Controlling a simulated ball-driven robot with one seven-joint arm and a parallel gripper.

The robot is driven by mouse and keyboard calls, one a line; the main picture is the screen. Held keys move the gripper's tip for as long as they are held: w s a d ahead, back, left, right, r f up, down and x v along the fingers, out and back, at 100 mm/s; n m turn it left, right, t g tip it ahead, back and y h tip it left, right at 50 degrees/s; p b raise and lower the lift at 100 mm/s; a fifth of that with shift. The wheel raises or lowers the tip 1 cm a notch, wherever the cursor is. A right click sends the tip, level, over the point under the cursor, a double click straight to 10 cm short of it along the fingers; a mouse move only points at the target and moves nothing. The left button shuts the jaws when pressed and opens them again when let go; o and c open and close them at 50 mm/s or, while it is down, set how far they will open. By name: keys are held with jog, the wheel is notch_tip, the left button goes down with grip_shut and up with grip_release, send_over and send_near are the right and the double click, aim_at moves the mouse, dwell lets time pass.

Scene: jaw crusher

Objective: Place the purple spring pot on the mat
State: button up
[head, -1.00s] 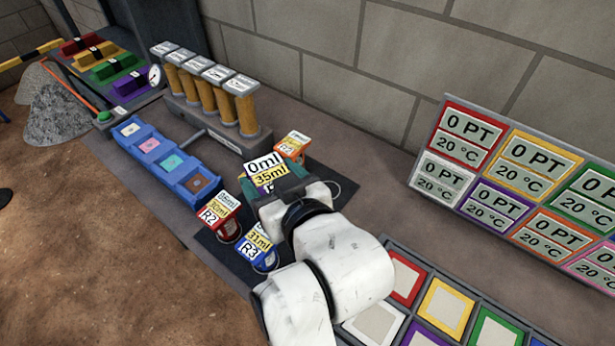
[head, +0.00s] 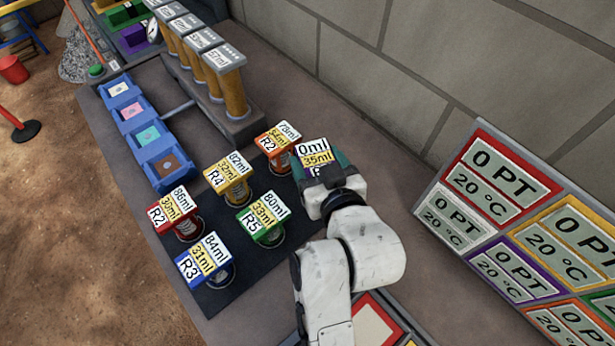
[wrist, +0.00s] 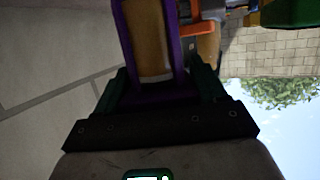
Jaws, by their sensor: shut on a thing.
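My gripper (head: 328,178) is shut on the purple spring pot, whose top label (head: 315,155) reads 0ml and 35ml. The wrist view shows the pot's purple frame (wrist: 178,40) around a tan body, between my gripper's dark green fingers (wrist: 158,85). The dark mat (head: 214,222) lies on the bench to the left of the held pot. My gripper and arm hide the pot's lower part and the mat's far right side. I cannot tell the pot's height above the bench.
Red (head: 175,213), blue (head: 206,261), yellow (head: 229,178), green (head: 264,219) and orange (head: 279,143) pots stand on or at the mat. A blue tray row (head: 152,152) and tube rack (head: 215,75) lie farther left. A panel of displays (head: 500,215) stands at right.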

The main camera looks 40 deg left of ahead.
jog(key=shift+f, duration=2.35)
jog(key=shift+f, duration=0.2)
jog(key=o, duration=1.2)
jog(key=shift+r, duration=0.2)
jog(key=b+v, duration=0.1)
jog(key=v, duration=1.1)
